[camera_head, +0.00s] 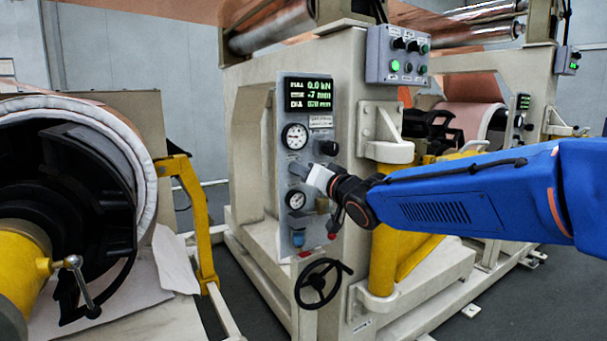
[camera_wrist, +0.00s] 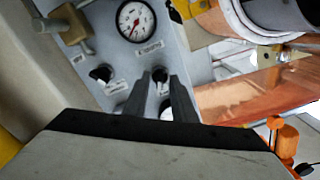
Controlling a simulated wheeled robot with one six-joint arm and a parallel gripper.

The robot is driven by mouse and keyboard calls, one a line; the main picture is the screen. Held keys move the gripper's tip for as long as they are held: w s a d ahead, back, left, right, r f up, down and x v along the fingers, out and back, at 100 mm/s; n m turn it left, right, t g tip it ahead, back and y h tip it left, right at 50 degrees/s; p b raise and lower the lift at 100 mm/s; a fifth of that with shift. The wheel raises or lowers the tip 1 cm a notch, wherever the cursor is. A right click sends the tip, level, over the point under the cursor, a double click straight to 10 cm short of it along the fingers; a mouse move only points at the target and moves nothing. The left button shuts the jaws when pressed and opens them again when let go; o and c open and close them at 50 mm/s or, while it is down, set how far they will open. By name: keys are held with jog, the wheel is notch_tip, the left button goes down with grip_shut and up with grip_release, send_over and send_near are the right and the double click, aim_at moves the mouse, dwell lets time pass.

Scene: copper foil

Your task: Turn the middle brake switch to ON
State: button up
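The grey control panel (camera_head: 284,110) on the machine frame carries a display, gauges and dark switches. In the head view, my gripper (camera_head: 303,171) is at the panel between the upper and lower gauges. A black switch (camera_head: 328,148) shows above and right of it. In the wrist view, my gripper (camera_wrist: 162,77) has its two fingers apart, with a dark switch knob (camera_wrist: 160,74) in the gap between the tips. Contact cannot be told. Another dark switch (camera_wrist: 102,73) sits to its left. The labels are too blurred to tell which is the middle brake switch; the fingers hide part of the panel.
A pressure gauge (camera_wrist: 135,20) and a brass fitting (camera_wrist: 67,28) are close to the fingers. Below the panel is a black handwheel (camera_head: 322,283). A button box (camera_head: 397,55) juts out above right. A large roll (camera_head: 140,150) and yellow arm (camera_head: 192,205) stand left.

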grip_shut()
jog(key=shift+n, duration=0.4)
jog(key=n, duration=1.1)
dwell(0.3)
jog(key=shift+o, duration=0.9)
grip_release()
jog(key=shift+d, duration=0.1)
